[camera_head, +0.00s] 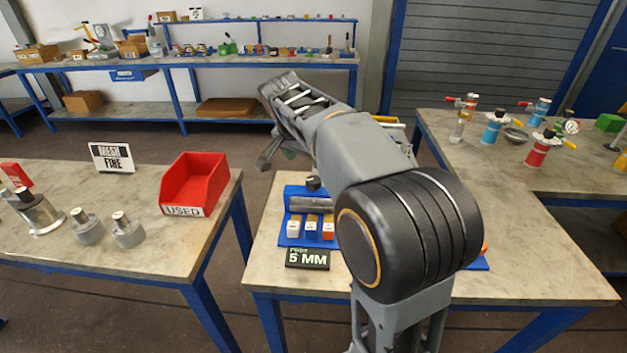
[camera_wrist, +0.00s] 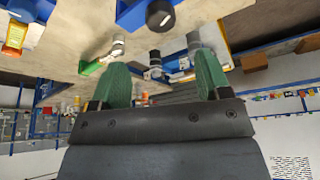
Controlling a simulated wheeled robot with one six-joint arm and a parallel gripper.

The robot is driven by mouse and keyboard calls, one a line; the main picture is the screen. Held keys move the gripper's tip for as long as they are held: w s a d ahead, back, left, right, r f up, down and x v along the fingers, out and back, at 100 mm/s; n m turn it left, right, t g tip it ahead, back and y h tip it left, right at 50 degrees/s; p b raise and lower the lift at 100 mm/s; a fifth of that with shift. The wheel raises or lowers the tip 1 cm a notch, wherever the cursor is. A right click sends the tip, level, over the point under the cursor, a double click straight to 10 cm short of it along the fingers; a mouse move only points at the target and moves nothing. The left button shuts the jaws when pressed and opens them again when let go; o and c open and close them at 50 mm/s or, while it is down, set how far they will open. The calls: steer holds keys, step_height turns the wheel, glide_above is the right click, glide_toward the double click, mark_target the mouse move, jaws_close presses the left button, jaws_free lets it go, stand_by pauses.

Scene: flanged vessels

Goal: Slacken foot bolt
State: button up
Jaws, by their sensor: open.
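My gripper (camera_wrist: 160,60) is open in the wrist view, with two green fingers apart and nothing held between them. A dark round knob (camera_head: 313,183) shows at the rack's back; a black knob (camera_wrist: 160,16) also appears in the wrist view. I cannot make out a foot bolt.
A red bin (camera_head: 195,182) marked "USED" and grey metal vessels (camera_head: 88,226) stand on the left table. Blue (camera_head: 494,128) and red (camera_head: 541,150) vessels with handles stand on the right table.

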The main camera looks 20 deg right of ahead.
mark_target(313, 179)
steer(key=x, duration=1)
steer(key=shift+w+d+f+b, duration=0.15)
steer(key=shift+f+b, duration=0.1)
steer(key=shift+b, duration=0.1)
steer(key=c, duration=0.9)
